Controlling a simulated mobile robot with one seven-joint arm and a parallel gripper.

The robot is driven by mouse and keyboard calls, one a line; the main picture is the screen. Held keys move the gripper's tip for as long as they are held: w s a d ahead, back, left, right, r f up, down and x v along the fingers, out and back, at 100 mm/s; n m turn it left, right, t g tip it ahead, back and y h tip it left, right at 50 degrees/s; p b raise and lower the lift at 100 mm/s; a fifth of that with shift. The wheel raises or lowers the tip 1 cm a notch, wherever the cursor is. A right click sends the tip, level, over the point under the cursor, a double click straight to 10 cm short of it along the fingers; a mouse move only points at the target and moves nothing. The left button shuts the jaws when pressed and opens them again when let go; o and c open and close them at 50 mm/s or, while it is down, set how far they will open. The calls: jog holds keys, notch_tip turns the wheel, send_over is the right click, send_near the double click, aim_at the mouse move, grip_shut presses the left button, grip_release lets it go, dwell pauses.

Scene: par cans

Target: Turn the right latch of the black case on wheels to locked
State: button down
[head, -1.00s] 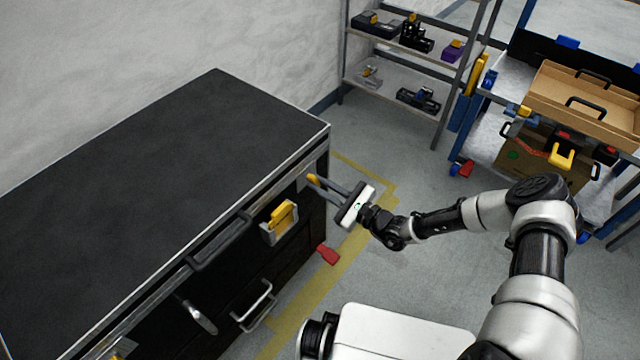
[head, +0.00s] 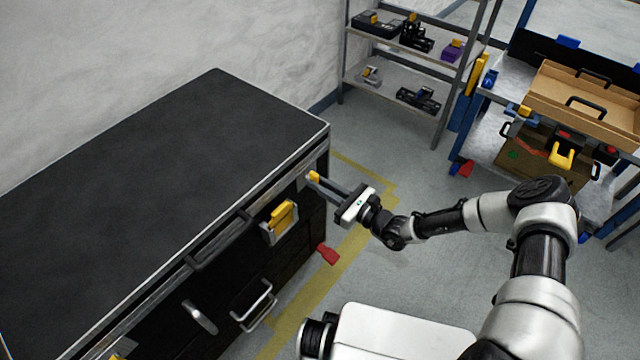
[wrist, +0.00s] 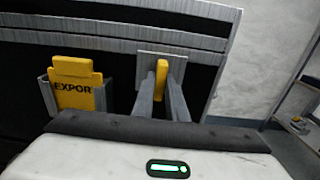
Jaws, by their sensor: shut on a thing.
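The black case (head: 180,150) fills the left of the head view, with a silver-edged top. Its right latch is a small yellow handle (head: 313,176) near the right end of the front. In the wrist view the latch (wrist: 161,78) stands upright in the picture, in front of a grey plate (wrist: 146,68) on the case's front. My gripper (head: 316,180) is shut on this latch, with one grey finger on each side of it. In the wrist view the fingertips (wrist: 161,85) flank the yellow handle. A yellow piece (head: 118,356), partly cut off, shows at the lower left of the front.
A yellow card in a grey holder (head: 279,222) sits left of the latch. Shelves (head: 400,75) and a loaded cart (head: 540,130) stand behind, with open floor between.

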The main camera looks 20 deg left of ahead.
jog(key=c, duration=1.8)
grip_release()
jog(key=shift+o, duration=0.2)
jog(key=shift+d, duration=0.1)
jog(key=p+v, duration=0.1)
jog(key=v, duration=1.6)
jog(key=shift+p, duration=0.4)
jog(key=shift+s+d, duration=0.15)
